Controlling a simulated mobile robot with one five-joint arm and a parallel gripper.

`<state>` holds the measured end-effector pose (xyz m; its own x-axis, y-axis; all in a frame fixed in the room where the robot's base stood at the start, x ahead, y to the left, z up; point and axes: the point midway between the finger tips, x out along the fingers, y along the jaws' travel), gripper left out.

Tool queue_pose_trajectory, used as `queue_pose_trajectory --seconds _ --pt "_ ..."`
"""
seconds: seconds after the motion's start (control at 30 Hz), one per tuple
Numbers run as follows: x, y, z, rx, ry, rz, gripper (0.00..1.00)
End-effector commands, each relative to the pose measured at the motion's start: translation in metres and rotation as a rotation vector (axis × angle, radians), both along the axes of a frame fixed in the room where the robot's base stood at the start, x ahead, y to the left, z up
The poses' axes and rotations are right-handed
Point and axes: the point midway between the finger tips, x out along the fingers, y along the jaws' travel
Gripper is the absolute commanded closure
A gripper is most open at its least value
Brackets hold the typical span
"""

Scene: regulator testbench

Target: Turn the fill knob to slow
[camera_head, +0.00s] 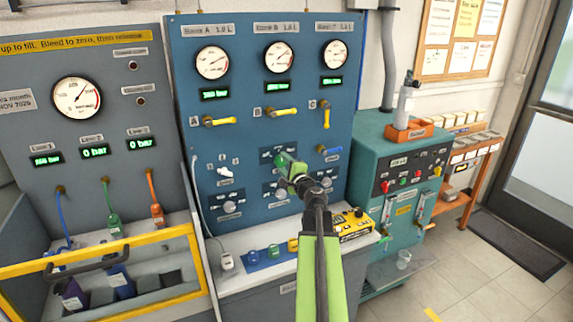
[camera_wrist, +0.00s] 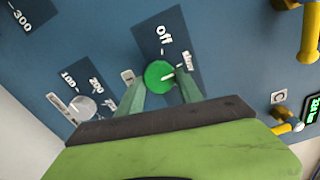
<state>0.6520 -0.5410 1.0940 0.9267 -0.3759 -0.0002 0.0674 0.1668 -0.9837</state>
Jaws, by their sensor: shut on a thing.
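The fill knob is a round green dial (camera_wrist: 157,76) on a dark label plate (camera_wrist: 150,42) in the wrist view. The plate carries the words "Off" and "slow"; any further marks are hidden. A short white line on the knob points right and slightly up, on the side of "slow". My gripper (camera_wrist: 160,86) has one finger on each side of the knob and is shut on it. In the head view my gripper (camera_head: 290,170) is at the blue panel (camera_head: 210,138), and my arm hides most of the knob's surroundings.
A grey knob (camera_wrist: 83,106) with a numbered scale is left of the fill knob in the wrist view. Yellow valve handles (camera_head: 283,112) and gauges (camera_head: 279,57) are above on the blue panel. A yellow-and-black box (camera_head: 355,224) stands on the ledge below.

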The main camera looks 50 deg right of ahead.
Motion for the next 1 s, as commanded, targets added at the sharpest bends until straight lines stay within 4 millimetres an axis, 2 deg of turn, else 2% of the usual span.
queue_pose_trajectory --seconds 0.5,0.53,0.6,0.67,0.7,1.0 --pt "-0.0012 -0.001 -0.0007 0.013 -0.005 -0.004 0.98" --pt "-0.0011 -0.0009 -0.0006 0.013 -0.005 -0.004 0.53" --pt "-0.0008 -0.0007 -0.0006 0.013 -0.005 -0.003 0.44" --pt "-0.0006 -0.0004 -0.0004 0.013 -0.005 -0.003 0.36" --pt "-0.0004 -0.0003 -0.0004 0.013 -0.005 -0.002 0.35" --pt "-0.0007 0.0018 -0.0001 0.014 -0.006 0.0 0.35"
